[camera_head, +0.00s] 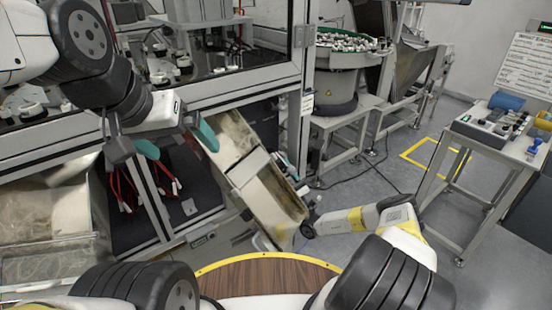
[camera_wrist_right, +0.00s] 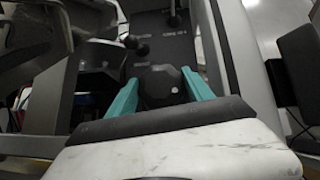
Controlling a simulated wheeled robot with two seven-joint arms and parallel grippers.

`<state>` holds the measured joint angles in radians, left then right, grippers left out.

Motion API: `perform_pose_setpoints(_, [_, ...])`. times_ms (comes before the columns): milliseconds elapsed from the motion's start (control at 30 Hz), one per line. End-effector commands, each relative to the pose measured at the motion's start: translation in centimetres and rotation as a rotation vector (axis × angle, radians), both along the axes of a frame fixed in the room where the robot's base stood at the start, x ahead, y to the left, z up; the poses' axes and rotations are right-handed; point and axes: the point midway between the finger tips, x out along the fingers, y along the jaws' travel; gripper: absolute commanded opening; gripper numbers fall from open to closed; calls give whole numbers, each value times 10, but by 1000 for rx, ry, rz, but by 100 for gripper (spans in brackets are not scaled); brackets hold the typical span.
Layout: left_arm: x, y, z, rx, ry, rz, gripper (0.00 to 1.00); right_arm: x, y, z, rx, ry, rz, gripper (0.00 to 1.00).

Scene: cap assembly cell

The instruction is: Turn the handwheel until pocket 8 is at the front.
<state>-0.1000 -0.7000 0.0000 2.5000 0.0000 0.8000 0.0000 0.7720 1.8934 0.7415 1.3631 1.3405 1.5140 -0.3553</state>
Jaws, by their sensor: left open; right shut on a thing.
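My left gripper (camera_head: 177,141) is open and empty, with its two teal fingers spread apart in front of the machine, beside the upper end of a tilted chute. In the right wrist view, my right gripper (camera_wrist_right: 162,92) has its teal fingers on either side of a dark, many-sided knob (camera_wrist_right: 163,84) and is shut on it. The knob may be the grip of the handwheel; the rest of a wheel cannot be made out. In the head view the right fingers are mostly hidden near the chute. No pocket or pocket number can be read.
The tilted chute (camera_head: 238,160) runs down in front of the machine frame. A parts bowl (camera_head: 340,55) stands behind on a metal stand. A control table (camera_head: 495,128) stands at the right. A round wood-topped surface (camera_head: 265,278) is close in front.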

Motion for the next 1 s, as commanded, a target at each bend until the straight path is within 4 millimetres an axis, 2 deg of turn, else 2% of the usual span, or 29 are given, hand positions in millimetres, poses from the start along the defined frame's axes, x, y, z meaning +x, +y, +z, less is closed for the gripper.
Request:
perform_pose_setpoints(467, [0,0,0,0,0,0,100,0,-1,0,12,9,-2,19])
perform_pose_setpoints(500, [0,0,0,0,0,0,100,0,-1,0,12,9,-2,62])
perform_pose_setpoints(600, [0,0,0,0,0,0,100,0,-1,0,12,9,-2,81])
perform_pose_setpoints(1000, [0,0,0,0,0,0,100,-1,-2,-2,12,9,-2,82])
